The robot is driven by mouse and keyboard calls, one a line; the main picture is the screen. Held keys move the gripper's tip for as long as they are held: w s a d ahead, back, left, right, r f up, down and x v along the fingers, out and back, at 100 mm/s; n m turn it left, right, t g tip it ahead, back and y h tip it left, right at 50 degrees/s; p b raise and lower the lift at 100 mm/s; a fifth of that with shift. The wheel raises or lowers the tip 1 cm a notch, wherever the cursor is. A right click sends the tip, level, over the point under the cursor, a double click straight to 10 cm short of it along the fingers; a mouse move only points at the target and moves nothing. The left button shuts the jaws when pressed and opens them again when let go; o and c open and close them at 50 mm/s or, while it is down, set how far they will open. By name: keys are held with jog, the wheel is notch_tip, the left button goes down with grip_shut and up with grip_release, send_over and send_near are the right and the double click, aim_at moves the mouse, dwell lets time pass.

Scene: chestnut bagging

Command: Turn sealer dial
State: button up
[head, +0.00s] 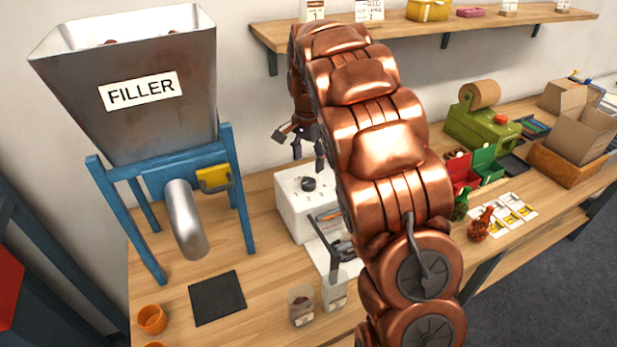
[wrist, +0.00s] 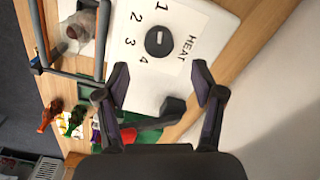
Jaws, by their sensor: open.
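The sealer (head: 291,218) is a white box on the bench, and it also shows in the wrist view (wrist: 222,32). Its round black dial (head: 309,184) is on top. In the wrist view the dial (wrist: 159,41) has a short pale mark at its middle, with 1, 2, 3, 4 and HEAT printed around it. I cannot tell which number the mark points to. My gripper (head: 308,159) is open and empty, just above the dial and apart from it. In the wrist view its fingertips (wrist: 160,72) are spread wide, with the dial beyond the gap between them.
The filler (head: 150,75) stands left on a blue frame. A dark mat (head: 217,297) and an orange cup (head: 152,319) lie before it. A clear bag (head: 301,305) stands in front of the sealer. A green machine (head: 482,125) is farther right. A shelf (head: 480,22) hangs above.

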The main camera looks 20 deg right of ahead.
aim_at(308, 181)
jog(key=shift+f+p, duration=1.15)
jog(key=shift+f, duration=2.25)
jog(key=c, duration=1.1)
jog(key=shift+c, duration=0.2)
